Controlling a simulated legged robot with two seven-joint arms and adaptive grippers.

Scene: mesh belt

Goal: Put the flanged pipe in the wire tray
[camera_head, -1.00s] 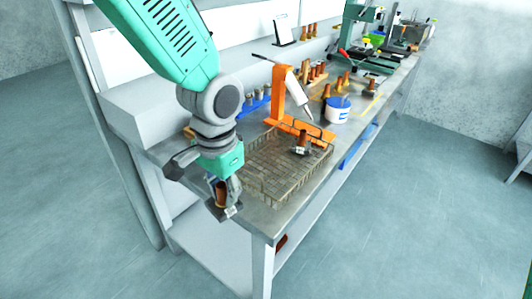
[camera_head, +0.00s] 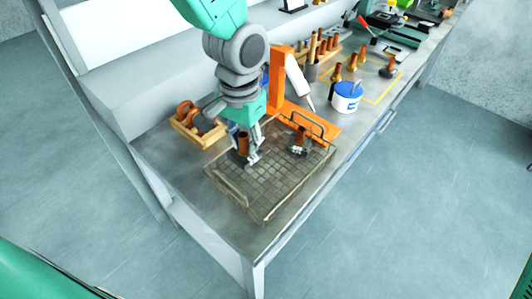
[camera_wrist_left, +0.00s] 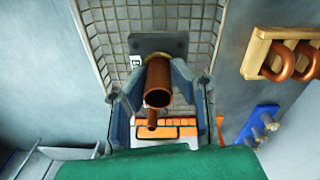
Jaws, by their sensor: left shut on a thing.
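My left gripper (camera_head: 248,154) is shut on a flanged pipe (camera_head: 243,142), a short copper tube. In the left wrist view the tube (camera_wrist_left: 158,82) stands between the two fingers, with a dark flat flange (camera_wrist_left: 158,43) beyond it. The wire tray (camera_head: 235,192) is a shallow mesh basket on the bench. The gripper and pipe are over its back-left part. I cannot tell whether the flange touches the mesh. Another copper pipe with a flange (camera_head: 299,139) sits in the tray's far right part. The right gripper is not in view.
A wooden box with copper bends (camera_head: 190,122) stands left of the tray. An orange stand (camera_head: 281,78) is behind it, with a white bucket (camera_head: 346,98) to the right. More copper parts stand farther back. The tray's front half is bare.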

